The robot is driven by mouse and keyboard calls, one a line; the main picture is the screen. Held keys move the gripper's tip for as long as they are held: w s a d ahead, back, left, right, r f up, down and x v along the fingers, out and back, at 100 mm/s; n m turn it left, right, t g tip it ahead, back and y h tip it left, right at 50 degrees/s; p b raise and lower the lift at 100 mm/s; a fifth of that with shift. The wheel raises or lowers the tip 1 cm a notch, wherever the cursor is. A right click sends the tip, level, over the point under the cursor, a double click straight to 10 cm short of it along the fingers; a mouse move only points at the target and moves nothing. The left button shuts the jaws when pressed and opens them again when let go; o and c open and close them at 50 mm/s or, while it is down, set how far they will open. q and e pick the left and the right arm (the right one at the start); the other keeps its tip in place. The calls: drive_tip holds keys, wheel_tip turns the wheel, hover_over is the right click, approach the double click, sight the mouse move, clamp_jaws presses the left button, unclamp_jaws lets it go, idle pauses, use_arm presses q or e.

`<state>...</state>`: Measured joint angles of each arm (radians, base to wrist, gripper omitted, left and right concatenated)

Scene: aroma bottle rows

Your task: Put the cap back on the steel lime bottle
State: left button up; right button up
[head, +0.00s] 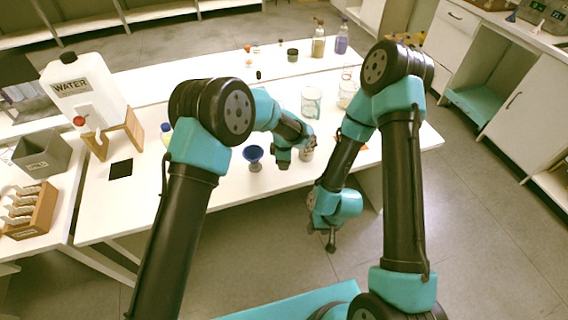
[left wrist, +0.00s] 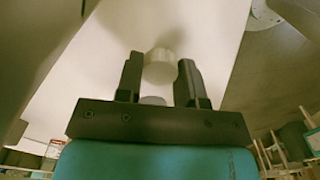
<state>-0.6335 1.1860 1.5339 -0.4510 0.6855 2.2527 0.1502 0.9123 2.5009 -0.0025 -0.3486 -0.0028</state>
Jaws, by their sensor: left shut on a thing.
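My left gripper (head: 303,144) is low over the front part of the white table, partly hidden by its own wrist. In the left wrist view, its fingers (left wrist: 160,75) stand on both sides of a small pale ridged piece that looks like the cap (left wrist: 159,70), and it is shut on it. A greyish bottle (head: 307,154), probably the steel lime bottle, shows just by the left gripper; I cannot tell whether cap and bottle touch. My right gripper (head: 331,241) hangs in front of the table edge, too small to tell open or shut.
A blue funnel-like cup (head: 253,154) stands left of the left gripper. Glass beakers (head: 311,101) stand behind it. A white water container (head: 84,88) and wooden stand (head: 124,132) are at the left. Amber and purple bottles (head: 341,40) stand on the back table.

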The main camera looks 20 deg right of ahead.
use_arm(q)
wheel_tip(320, 180, up, 2)
drive_tip(key=shift+r, duration=0.15)
drive_tip(key=s+a+r, duration=0.1)
drive_tip(key=s+a, duration=0.3)
drive_tip(key=s, duration=1.1)
drive_tip(key=shift+s+a+r, duration=0.2)
